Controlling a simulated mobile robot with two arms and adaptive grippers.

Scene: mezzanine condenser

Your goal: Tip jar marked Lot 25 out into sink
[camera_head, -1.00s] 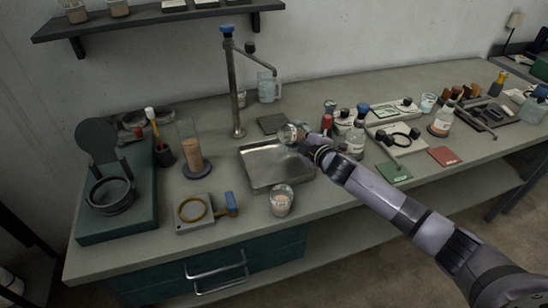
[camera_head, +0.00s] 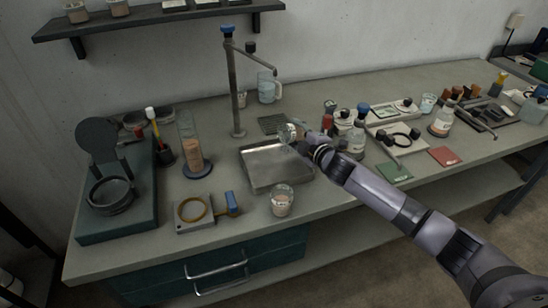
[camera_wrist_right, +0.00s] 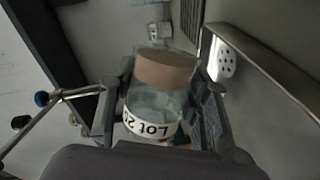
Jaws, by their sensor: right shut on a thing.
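My right gripper (camera_head: 298,137) is shut on a clear glass jar (camera_head: 288,132), held above the back right part of the metal sink (camera_head: 262,178). In the right wrist view the jar (camera_wrist_right: 152,100) sits between my fingers (camera_wrist_right: 160,112). Its white label reads upside down as "Lot 2", with the last digit hard to read. A tan band shows at the jar's far end; I cannot tell whether it is contents or a lid. The sink's rim (camera_wrist_right: 265,75) runs along the right of that view. My left gripper is not in view.
Another jar with tan contents (camera_head: 282,203) stands at the sink's front edge. A tall tap (camera_head: 235,90) rises behind the sink, beside a dark grate (camera_head: 270,124). Several bottles, including a blue-capped one (camera_head: 356,140), crowd right of my gripper.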

